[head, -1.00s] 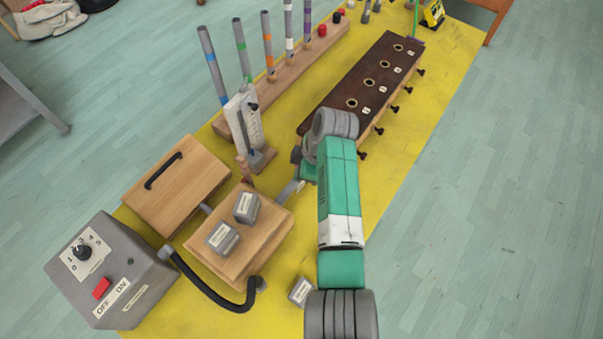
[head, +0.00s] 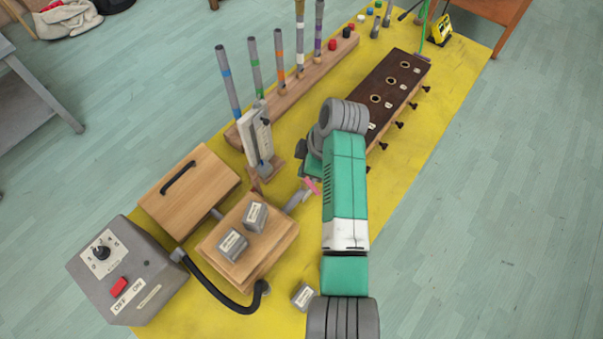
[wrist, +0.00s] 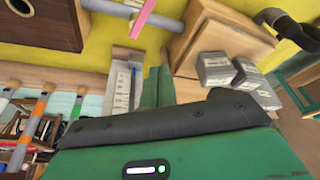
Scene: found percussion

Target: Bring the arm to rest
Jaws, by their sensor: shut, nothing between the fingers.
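My gripper (wrist: 158,82) shows at the middle of the wrist view as two green fingers close together, shut and empty. In the head view my green and grey arm reaches over the yellow mat (head: 405,190), and the gripper is mostly hidden behind the arm. In the wrist view the fingers appear between a white gauge (wrist: 120,92) and a wooden block (wrist: 215,38) with grey weights (wrist: 213,70). I cannot tell how high above the mat they are.
The gauge (head: 257,135) and wooden block (head: 270,247) stand left of my arm. A dark box with round holes (head: 390,87) lies beyond it. A rack of upright tubes (head: 291,92) and a grey control box (head: 125,270) are nearby. Floor at right is clear.

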